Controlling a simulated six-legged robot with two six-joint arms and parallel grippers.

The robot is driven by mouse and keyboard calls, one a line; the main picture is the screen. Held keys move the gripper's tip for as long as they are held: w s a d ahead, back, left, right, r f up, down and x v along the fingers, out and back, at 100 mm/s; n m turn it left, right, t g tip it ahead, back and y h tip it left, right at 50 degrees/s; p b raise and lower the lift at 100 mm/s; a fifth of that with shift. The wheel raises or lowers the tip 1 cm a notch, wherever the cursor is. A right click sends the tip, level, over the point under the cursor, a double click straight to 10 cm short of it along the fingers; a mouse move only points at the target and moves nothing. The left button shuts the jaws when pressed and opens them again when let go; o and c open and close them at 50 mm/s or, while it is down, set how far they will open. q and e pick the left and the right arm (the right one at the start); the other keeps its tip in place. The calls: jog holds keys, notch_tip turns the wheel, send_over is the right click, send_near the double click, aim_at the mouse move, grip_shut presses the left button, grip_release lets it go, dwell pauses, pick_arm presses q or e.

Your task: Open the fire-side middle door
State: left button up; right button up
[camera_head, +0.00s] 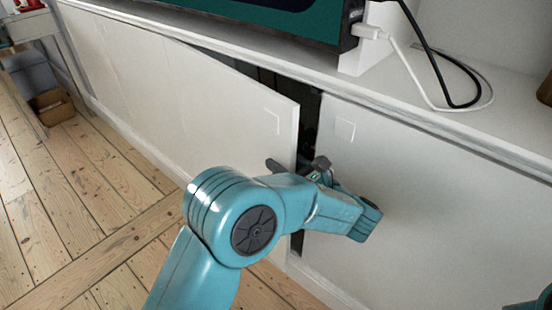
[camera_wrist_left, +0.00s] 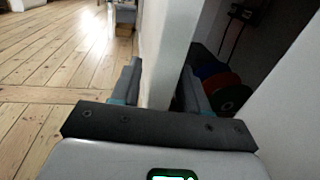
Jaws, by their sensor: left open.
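A white cabinet door (camera_head: 215,100) stands ajar, its free right edge swung out from the cabinet front. A dark gap (camera_head: 309,120) shows behind that edge. My left gripper (camera_head: 298,166) is open at the free edge, with one finger on each side of the door panel. In the left wrist view the door (camera_wrist_left: 167,50) runs between the two fingers of the left gripper (camera_wrist_left: 161,85), and I cannot tell if either finger touches it.
A shut white panel (camera_head: 430,170) with a square outline lies right of the gap. The white cabinet top (camera_head: 400,85) bears a dark-screened device (camera_head: 270,15) and cables. Round coloured items (camera_wrist_left: 228,95) sit inside the cabinet. Floorboards (camera_head: 85,200) at left are clear near the door.

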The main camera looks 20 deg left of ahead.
pick_arm(q)
jog(key=shift+a+r, duration=0.15)
jog(key=shift+w+a, duration=0.15)
jog(key=shift+w, duration=0.05)
jog(key=shift+s, duration=0.1)
jog(key=shift+c, duration=0.3)
grip_shut()
jog(key=shift+s, duration=0.1)
